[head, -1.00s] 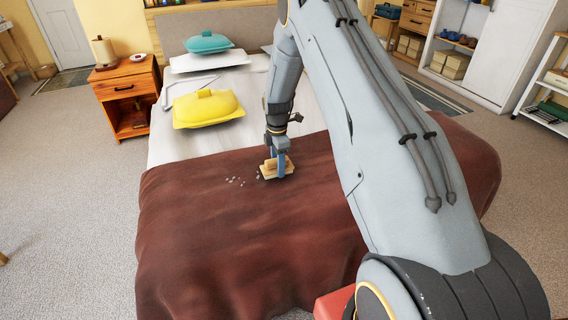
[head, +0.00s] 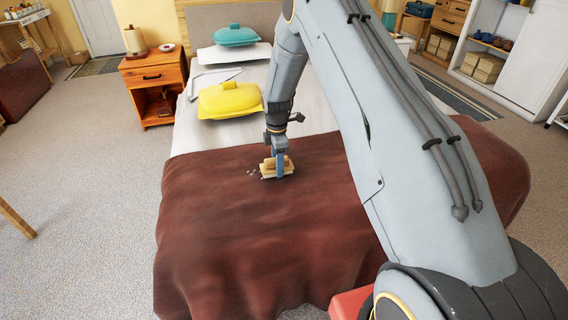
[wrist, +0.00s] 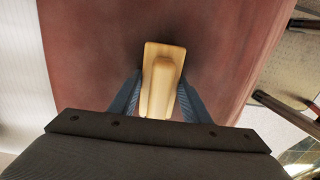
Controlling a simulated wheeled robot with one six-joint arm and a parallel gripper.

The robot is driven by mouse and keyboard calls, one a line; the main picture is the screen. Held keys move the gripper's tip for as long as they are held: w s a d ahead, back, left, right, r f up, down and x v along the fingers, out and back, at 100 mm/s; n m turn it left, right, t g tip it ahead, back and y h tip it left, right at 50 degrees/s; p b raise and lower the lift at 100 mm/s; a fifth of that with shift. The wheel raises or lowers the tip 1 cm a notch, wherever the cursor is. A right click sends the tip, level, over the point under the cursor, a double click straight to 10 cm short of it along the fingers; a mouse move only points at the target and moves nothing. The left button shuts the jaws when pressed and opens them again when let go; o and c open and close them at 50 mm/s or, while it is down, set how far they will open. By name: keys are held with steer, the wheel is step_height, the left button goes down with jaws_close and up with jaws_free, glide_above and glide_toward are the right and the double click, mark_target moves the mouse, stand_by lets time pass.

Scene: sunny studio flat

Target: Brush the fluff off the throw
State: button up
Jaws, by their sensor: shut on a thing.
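The throw (head: 230,230) is a dark red-brown cloth over the front part of the bed. My gripper (head: 278,166) is shut on a pale wooden brush (head: 268,168), which is down at the throw's surface. In the wrist view the brush (wrist: 160,75) sits between the two blue fingers of my gripper (wrist: 160,100). A few small pale bits of fluff (head: 251,172) lie on the throw just left of the brush. The underside of the brush is hidden, and so is any fluff beneath it.
A wooden nightstand (head: 153,75) stands left of the bed. The front and left of the throw are clear.

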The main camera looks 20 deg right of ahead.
mark_target(249, 176)
steer(key=shift+a+b, duration=0.4)
steer(key=shift+a, duration=5)
steer(key=shift+w+d+b, duration=0.85)
steer(key=shift+w+d, duration=0.25)
steer(key=shift+d, duration=0.9)
steer(key=shift+w+d+b, duration=0.8)
steer(key=shift+w+d, duration=0.3)
steer(key=shift+d, duration=0.95)
steer(key=shift+w+d+b, duration=0.85)
steer(key=shift+w+d, duration=0.25)
steer(key=shift+d, duration=0.9)
step_height(249, 176, up, 7)
steer(key=p, duration=0.3)
